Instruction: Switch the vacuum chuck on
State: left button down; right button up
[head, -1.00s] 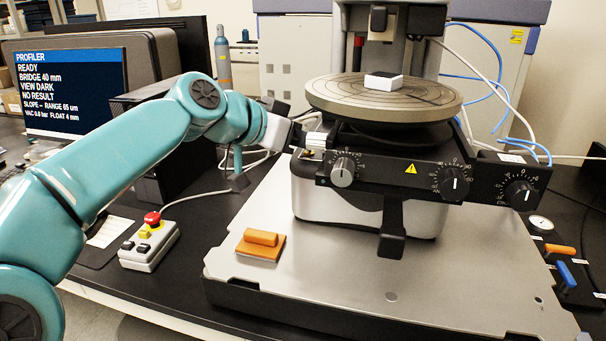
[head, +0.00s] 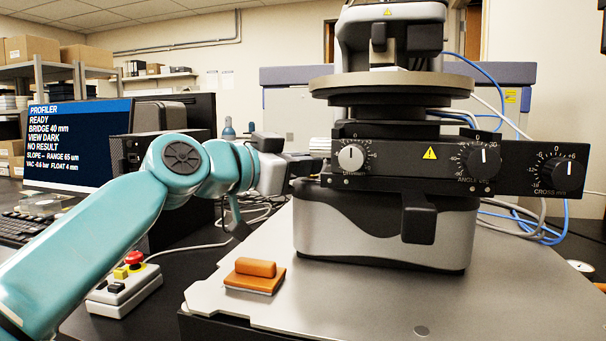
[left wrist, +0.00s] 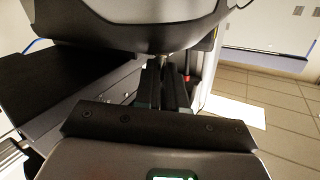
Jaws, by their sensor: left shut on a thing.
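The round chuck plate (head: 345,88) is seen nearly edge-on on top of the profiler. The black control bar (head: 400,170) with white-marked knobs runs below it. My left gripper (head: 306,166) is at the bar's left end, shut on a part there that its jaws and the bar mostly hide. In the left wrist view the dark fingers (left wrist: 165,88) are close together; what lies between them is too dark to tell. The monitor (head: 78,145) shows READY, and its bottom line appears to read VAC -0.6 bar. My right gripper is not in view.
An orange block with a handle (head: 255,275) lies on the metal base plate (head: 370,300). A grey control box (head: 125,288) with a red button stands at the left. A gauge (head: 580,265) shows at the lower right. Blue and white hoses run behind the machine.

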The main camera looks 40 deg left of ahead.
pick_arm(q)
jog(key=shift+r, duration=0.2)
jog(key=c, duration=1.5)
grip_release()
jog(key=shift+w+f, duration=0.1)
jog(key=shift+s, duration=0.2)
jog(key=s+b, duration=0.4)
jog(key=s, duration=1.2)
jog(key=shift+a+r, duration=0.2)
jog(key=shift+r, duration=0.25)
